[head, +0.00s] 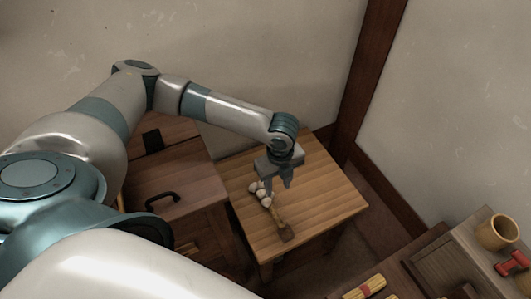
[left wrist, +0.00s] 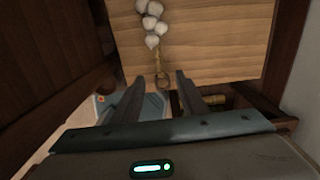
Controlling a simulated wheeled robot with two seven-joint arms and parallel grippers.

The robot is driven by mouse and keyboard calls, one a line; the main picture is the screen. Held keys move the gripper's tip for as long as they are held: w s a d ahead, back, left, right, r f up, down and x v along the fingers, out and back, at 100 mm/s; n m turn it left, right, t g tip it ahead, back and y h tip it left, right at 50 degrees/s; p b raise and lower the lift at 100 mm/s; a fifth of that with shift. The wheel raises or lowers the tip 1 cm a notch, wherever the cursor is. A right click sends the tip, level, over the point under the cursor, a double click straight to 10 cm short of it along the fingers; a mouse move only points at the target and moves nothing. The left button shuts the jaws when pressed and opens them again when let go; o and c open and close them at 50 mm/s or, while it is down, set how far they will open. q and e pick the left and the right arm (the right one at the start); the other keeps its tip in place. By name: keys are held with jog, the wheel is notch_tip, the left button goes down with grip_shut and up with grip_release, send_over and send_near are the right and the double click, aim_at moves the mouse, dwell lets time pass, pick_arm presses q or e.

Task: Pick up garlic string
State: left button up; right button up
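The garlic string (head: 265,197) lies on a small light-wood table (head: 325,195), its white bulbs toward the back left and its tan stem end toward the front. In the left wrist view, the bulbs (left wrist: 152,24) are at the top and the stem runs down to the fingers. My left gripper (head: 278,187) points down over the table, close beside the string in the head view. Its fingers (left wrist: 159,77) are apart with the stem's end showing between their tips. I cannot tell the exact height above it. My right gripper is in neither view.
A brown wooden cabinet (head: 178,180) with a black handle stands left of the table. A dark post (head: 365,80) and walls are behind. At the lower right, a counter holds a tan mug (head: 497,232), a red object (head: 514,263) and a yellow bundle (head: 364,289). The table's right side is clear.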

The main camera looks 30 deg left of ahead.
pick_arm(q)
jog(key=shift+s+r, duration=0.1)
jog(key=p, duration=0.3)
send_over(276, 213)
notch_tip(276, 213, down, 12)
jog(key=shift+a+f, duration=0.15)
jog(key=shift+f+p, duration=0.1)
jog(key=shift+p, duration=0.2)
jog(key=shift+s+f+p, duration=0.1)
jog(key=shift+f+p, duration=0.6)
jog(key=shift+f, duration=0.2)
jog(key=shift+f+p, duration=0.35)
jog(key=shift+f, duration=1.25)
grip_shut()
